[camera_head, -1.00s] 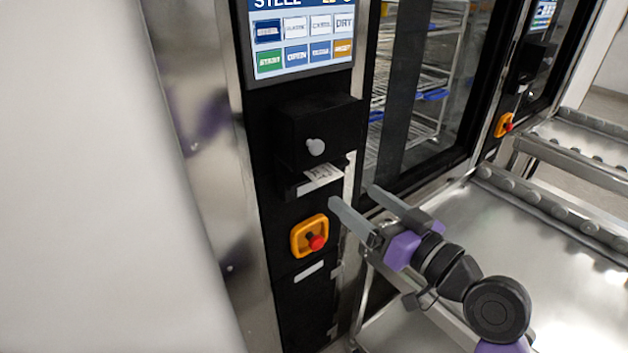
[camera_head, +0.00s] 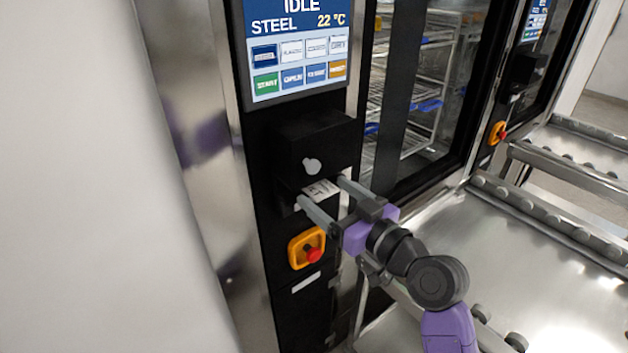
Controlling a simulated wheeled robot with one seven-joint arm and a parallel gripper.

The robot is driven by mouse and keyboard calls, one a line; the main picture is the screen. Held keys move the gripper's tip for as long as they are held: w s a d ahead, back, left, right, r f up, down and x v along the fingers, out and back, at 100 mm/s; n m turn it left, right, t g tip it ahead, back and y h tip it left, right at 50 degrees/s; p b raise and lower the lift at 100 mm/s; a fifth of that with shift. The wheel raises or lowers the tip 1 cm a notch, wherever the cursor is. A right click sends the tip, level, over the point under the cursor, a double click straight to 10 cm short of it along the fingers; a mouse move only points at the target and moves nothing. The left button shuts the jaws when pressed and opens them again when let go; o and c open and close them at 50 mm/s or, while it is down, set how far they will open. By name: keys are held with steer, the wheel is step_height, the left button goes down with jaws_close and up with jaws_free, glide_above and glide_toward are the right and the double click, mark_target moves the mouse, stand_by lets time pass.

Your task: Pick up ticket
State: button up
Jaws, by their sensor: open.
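The ticket (camera_head: 320,188) is a small white printed slip sticking out of the slot under a black printer box (camera_head: 304,146) on the washer's dark front panel. My gripper (camera_head: 320,190) is open in front of the slot. One grey finger is to the lower left of the ticket and the other is to its upper right. The ticket shows between the fingertips. I cannot tell whether either finger touches it. Part of the ticket is hidden inside the slot.
An orange emergency stop with a red button (camera_head: 313,254) sits just below the gripper. A touch screen (camera_head: 297,52) is above the printer. A glass washer door (camera_head: 430,100) and a steel roller table (camera_head: 520,265) lie to the right.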

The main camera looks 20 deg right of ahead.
steer(key=c, duration=1.6)
steer(key=shift+o, duration=0.2)
steer(key=shift+b, duration=0.45)
